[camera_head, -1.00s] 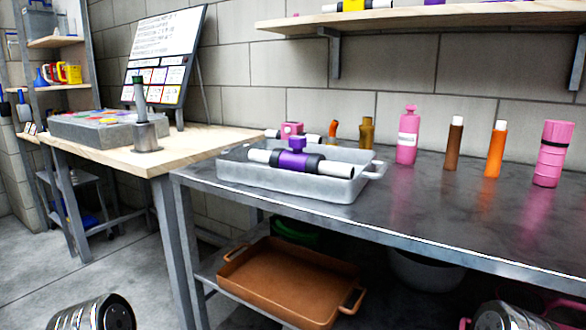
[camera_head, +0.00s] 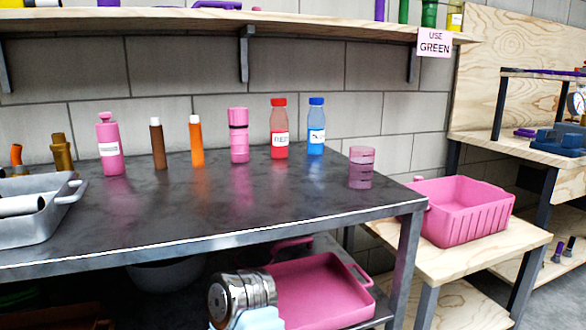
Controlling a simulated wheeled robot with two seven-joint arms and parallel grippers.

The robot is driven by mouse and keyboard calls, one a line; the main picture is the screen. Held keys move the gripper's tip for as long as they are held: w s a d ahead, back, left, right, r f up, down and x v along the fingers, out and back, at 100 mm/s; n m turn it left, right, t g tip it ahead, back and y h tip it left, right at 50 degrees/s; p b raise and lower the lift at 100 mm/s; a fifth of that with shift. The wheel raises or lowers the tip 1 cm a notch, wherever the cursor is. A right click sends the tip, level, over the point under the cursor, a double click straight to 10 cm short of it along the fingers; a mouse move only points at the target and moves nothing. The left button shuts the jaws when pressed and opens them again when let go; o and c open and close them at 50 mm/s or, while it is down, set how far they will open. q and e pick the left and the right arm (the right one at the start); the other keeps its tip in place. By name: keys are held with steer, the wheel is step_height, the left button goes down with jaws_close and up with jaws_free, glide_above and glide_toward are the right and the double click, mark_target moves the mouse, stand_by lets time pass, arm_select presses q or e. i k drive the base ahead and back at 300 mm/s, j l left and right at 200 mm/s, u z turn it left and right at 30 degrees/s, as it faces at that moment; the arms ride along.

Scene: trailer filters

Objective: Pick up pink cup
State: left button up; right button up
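A translucent pink cup (camera_head: 361,168) stands upright near the right end of the dark metal table (camera_head: 300,190), close to the corner. Its rim and wall show fully, and nothing touches it. Part of one of my arms, a chrome joint with a light blue piece, shows at the bottom centre, well below and left of the cup. Neither of my grippers is in view.
Left of the cup stand a blue bottle (camera_head: 316,127), a red bottle (camera_head: 279,129), a pink container (camera_head: 239,136) and several other bottles. A grey tray (camera_head: 62,207) is at the left. A pink bin (camera_head: 462,211) sits on a lower wooden bench (camera_head: 470,265). A pink tray (camera_head: 322,288) lies beneath.

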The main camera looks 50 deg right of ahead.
mark_target(361, 159)
steer(key=z, duration=2.15)
steer(key=l, duration=1.05)
steer(key=k, duration=0.05)
